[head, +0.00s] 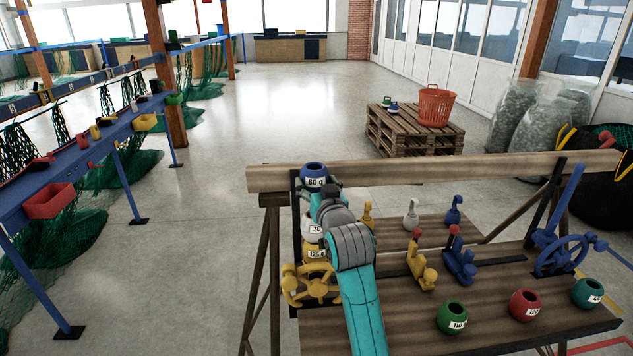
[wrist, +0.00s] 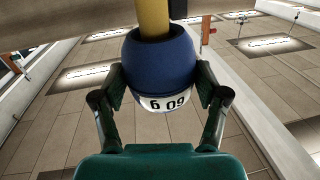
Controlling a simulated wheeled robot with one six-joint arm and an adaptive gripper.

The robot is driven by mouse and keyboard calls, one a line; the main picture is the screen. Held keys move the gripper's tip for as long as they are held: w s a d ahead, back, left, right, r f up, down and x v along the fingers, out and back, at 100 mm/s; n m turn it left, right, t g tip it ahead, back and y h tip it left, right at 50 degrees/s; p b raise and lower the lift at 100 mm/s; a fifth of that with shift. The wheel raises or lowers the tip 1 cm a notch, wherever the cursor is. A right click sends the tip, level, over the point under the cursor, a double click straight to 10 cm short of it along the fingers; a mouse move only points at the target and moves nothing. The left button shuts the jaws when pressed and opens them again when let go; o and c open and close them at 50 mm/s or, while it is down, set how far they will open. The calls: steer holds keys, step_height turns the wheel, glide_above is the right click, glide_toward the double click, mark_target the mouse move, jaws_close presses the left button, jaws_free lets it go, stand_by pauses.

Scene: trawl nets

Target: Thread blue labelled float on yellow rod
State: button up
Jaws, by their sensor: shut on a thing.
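The blue float (head: 314,171), labelled 60 g, is at the left end of the bench, in front of the wooden beam. My gripper is shut on it in the wrist view (wrist: 158,98), one finger on each side of the blue float (wrist: 158,65). The label appears upside down there. The yellow rod (wrist: 154,18) meets the float's dark opening, and its end is hidden inside or behind the rim. I cannot tell how deep it sits. The rod does not show clearly in the head view, where my arm covers much of that area.
A white float (head: 309,228) and a yellow float (head: 314,252) are partly hidden by my arm, above a yellow handwheel (head: 308,286). Green (head: 451,317), red (head: 524,305) and teal (head: 587,293) floats sit at the bench front. The wooden beam (head: 440,172) runs behind.

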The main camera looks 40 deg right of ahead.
steer(key=o, duration=1.3)
steer(key=shift+c, duration=0.2)
steer(key=v, duration=1.2)
